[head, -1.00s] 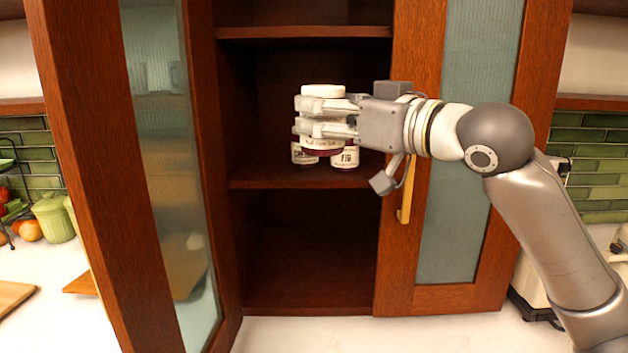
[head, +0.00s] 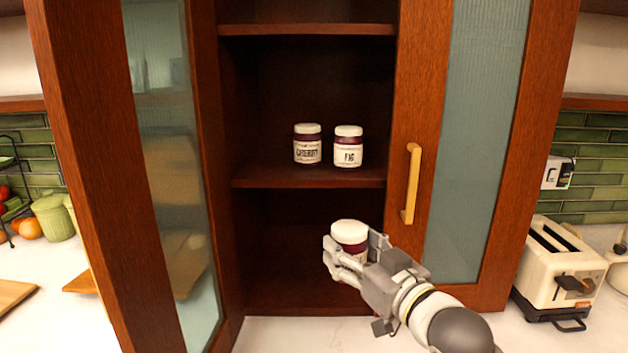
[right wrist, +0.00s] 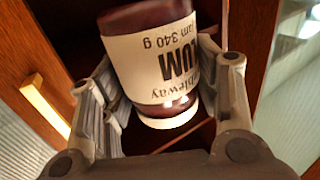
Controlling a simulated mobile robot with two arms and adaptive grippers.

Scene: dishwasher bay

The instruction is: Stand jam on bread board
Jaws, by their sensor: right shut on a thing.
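My right gripper (head: 352,257) is shut on a jam jar (head: 349,234) with a white lid and dark red contents, in front of the cabinet's lower compartment. In the right wrist view the jar (right wrist: 160,65) sits between both fingers (right wrist: 165,95), and its label reads upside down as "PLUM", "jam 340 g". In the head view a wooden board (head: 14,295) lies on the counter at the far left, and another wooden piece (head: 82,283) shows beside the door frame. I cannot tell which is the bread board. My left gripper is not in view.
A cherry jar (head: 307,145) and a fig jar (head: 348,147) stand on the middle shelf (head: 300,178). The left glass door (head: 90,180) stands open between the cabinet and the left counter. A toaster (head: 560,265) stands at right, and a green canister (head: 53,217) at left.

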